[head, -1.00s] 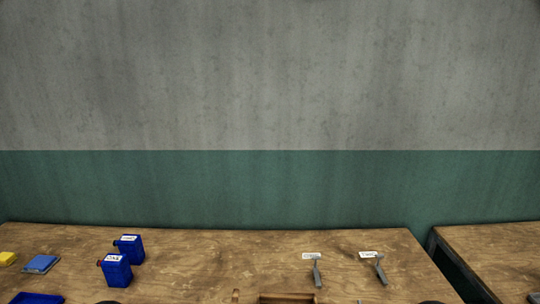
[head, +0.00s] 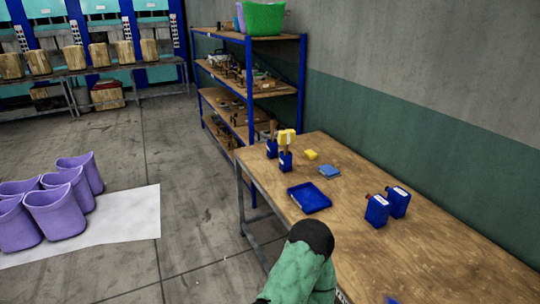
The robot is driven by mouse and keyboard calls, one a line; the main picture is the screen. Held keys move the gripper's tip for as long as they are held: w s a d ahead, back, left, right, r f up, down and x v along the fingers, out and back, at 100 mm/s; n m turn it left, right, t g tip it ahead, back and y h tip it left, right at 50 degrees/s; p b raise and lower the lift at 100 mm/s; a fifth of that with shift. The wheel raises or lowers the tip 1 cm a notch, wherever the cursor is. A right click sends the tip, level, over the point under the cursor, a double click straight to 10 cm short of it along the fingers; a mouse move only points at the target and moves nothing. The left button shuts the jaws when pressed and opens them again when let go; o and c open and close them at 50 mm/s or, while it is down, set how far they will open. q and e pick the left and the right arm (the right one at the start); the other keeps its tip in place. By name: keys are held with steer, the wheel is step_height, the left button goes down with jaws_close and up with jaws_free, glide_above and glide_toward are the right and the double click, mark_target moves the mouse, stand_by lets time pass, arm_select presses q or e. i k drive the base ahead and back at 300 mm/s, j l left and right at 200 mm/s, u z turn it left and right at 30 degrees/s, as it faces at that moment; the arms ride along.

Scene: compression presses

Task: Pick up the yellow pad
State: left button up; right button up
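A small yellow pad (head: 310,154) lies on the wooden table towards its far left end. A blue pad (head: 329,172) lies just in front of it and to the right. A green and black part of my own arm shows at the bottom centre, well short of the yellow pad. Neither gripper can be made out in the head view.
The wooden table (head: 430,235) also bears a blue tray (head: 309,198), two blue canisters (head: 377,210) and blue holders (head: 286,161) with yellow-topped items. A blue-framed shelf (head: 249,90) stands behind. Purple buckets (head: 58,211) stand on the floor at left.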

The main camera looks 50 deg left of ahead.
mark_target(309, 154)
steer(key=u, duration=1.35)
